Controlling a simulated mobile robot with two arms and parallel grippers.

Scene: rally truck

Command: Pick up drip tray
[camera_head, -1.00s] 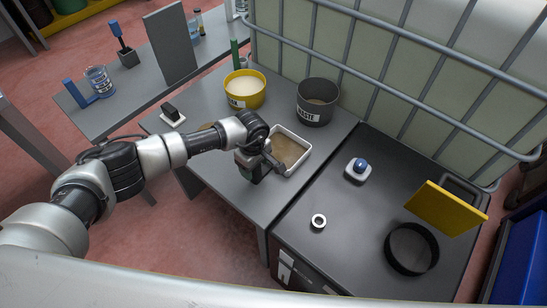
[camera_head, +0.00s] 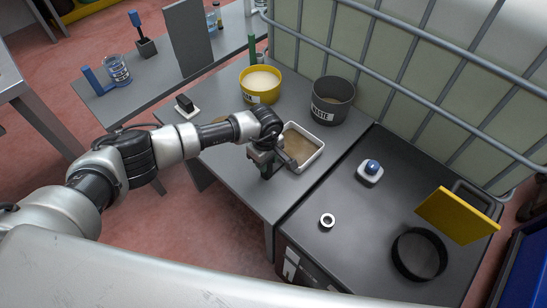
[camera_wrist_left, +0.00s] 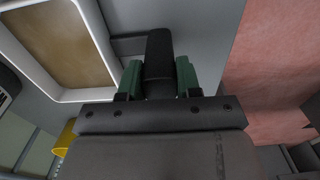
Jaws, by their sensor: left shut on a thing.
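The drip tray (camera_head: 319,141) is a shallow white-rimmed tray with a brown inside. It is on the grey table in the head view, and its white rim fills the upper left of the left wrist view (camera_wrist_left: 85,95). A dark handle (camera_wrist_left: 159,50) stands beside it. My left gripper (camera_head: 277,164) is at the tray's near left side. In the left wrist view its green fingers (camera_wrist_left: 159,80) are shut on the dark handle. Whether the tray is lifted off the table I cannot tell. My right gripper is not in view.
A yellow bucket (camera_head: 260,97) and a dark waste bucket (camera_head: 331,112) stand behind the tray.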

